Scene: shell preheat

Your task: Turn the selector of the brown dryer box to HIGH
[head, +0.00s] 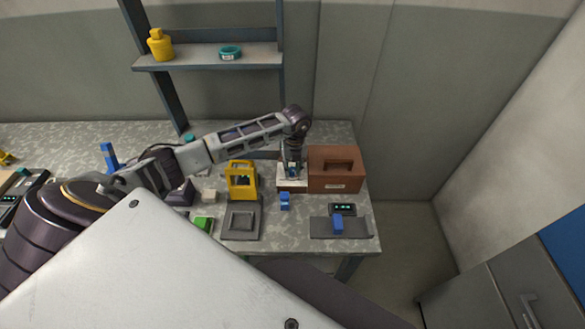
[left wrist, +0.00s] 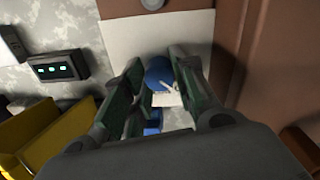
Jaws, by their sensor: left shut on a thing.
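The brown dryer box (head: 336,181) stands at the right end of the table. A white panel (head: 284,186) adjoins its left side. The left wrist view shows the brown box (left wrist: 275,60) at the right and the white panel (left wrist: 195,30) in the middle. A round blue selector knob (left wrist: 158,72) with a pale pointer sits at that panel. My left gripper (head: 291,172) reaches down over the panel. In the left wrist view its two fingers (left wrist: 152,93) are closed around the knob. The setting marks are not readable. My right gripper is not in view.
A yellow frame-like device (head: 242,180) stands left of the panel, with a grey tray (head: 241,229) in front. Small blue blocks (head: 284,201) and a dark display unit (head: 342,209) lie near the front. A shelf (head: 200,61) is behind.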

